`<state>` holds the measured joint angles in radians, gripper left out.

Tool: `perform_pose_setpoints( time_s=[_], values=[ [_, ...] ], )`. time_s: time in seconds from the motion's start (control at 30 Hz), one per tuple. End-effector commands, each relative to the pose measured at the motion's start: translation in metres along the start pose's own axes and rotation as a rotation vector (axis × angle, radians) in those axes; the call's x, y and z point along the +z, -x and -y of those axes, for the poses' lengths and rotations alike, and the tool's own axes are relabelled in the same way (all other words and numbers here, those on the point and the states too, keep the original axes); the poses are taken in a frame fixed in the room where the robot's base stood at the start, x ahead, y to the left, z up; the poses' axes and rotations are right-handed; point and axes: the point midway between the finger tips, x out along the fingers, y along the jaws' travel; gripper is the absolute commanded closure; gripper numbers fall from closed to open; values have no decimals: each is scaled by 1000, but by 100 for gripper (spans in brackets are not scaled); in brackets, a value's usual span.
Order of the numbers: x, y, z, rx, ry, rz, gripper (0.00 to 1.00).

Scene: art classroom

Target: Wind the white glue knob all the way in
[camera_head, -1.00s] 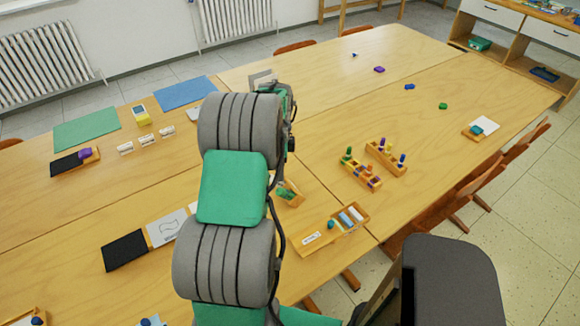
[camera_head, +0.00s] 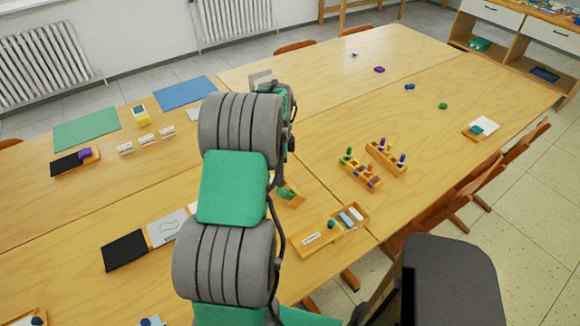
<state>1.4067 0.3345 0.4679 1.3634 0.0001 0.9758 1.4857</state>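I cannot make out a white glue knob for certain. An open wooden box (camera_head: 364,211) at the centre right holds small white and blue pieces too small to identify. My arm rises through the middle of the view and covers part of the tables. Only a little of its far end shows, a grey bracket-like part of my gripper (camera_head: 262,78) above the upper grey arm joint. The fingertips and whatever lies below them are hidden, so I cannot see whether it touches or holds anything.
Wooden blocks with coloured knobs (camera_head: 386,157) stand right of my arm. Green (camera_head: 87,129) and blue (camera_head: 184,92) mats lie at the back left. The far right tabletop is mostly clear.

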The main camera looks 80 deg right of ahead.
Motion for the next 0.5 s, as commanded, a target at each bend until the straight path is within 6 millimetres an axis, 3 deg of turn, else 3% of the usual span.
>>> perform_pose_setpoints(
  time_s=[0.23,0.5],
  values=[
    [0,4,0,0,0,0,18],
    [0,23,0,-1,0,0,18]
  ],
)
